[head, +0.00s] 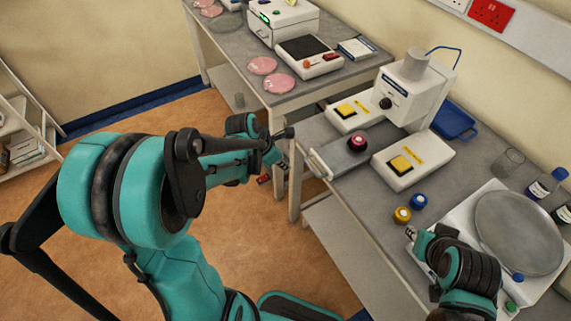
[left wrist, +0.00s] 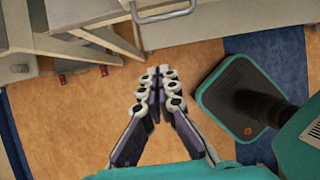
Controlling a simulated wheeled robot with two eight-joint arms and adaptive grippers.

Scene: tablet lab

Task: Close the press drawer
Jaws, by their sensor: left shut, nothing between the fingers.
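The press (head: 408,88) is a white machine on the bench at right. Its grey drawer (head: 336,160) sticks out over the bench's front edge, with a pale bar handle (head: 320,166) at its outer end. A red and dark round piece (head: 357,142) sits on the drawer. My left gripper (head: 283,168) is shut and empty, left of the handle and apart from it. In the left wrist view the shut fingers (left wrist: 160,78) are over the floor, with the handle (left wrist: 166,16) at the top. My right gripper (head: 412,233) is at lower right; its finger opening is unclear.
Yellow-button boxes (head: 352,112) (head: 412,162) flank the drawer. Blue and yellow round pieces (head: 418,200) (head: 402,215) and a white device with a round grey plate (head: 519,232) are nearer. Another bench (head: 225,62) stands behind. Open floor lies left.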

